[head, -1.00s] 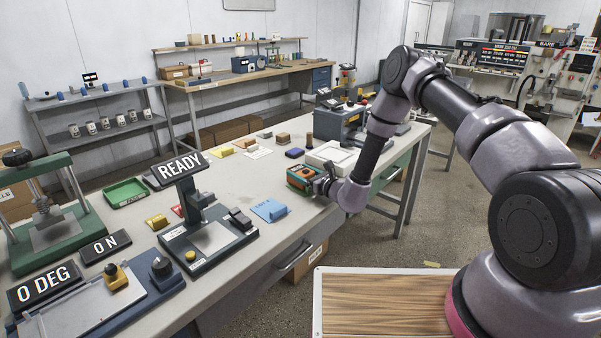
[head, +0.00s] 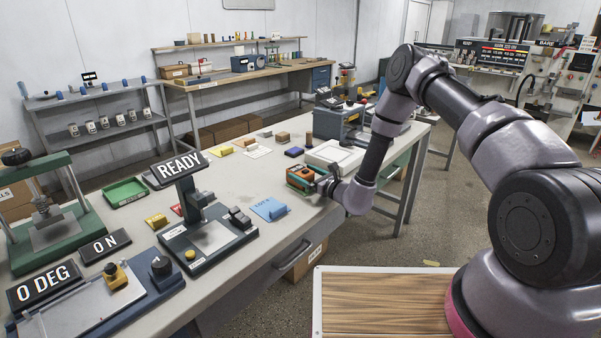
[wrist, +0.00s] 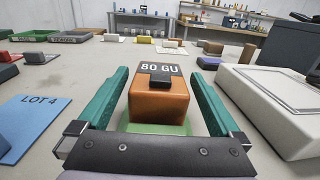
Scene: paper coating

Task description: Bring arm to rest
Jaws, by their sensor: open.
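My arm reaches over the right part of the front bench (head: 232,178), bent down at the elbow. My gripper (head: 318,184) is low over the bench top beside an orange block with a dark top (head: 300,176). In the wrist view my gripper (wrist: 160,74) is open, with a teal finger on each side of the orange block (wrist: 158,106), which is labelled 80 GU. A gap shows between the block and each finger. The block sits on a green base (wrist: 160,129).
A white framed panel (head: 333,153) lies close to the right of my gripper. A blue LOT 4 card (head: 269,209) lies to the left. A stand with a READY sign (head: 180,168) rises further left. A wooden-topped surface (head: 380,305) is in front.

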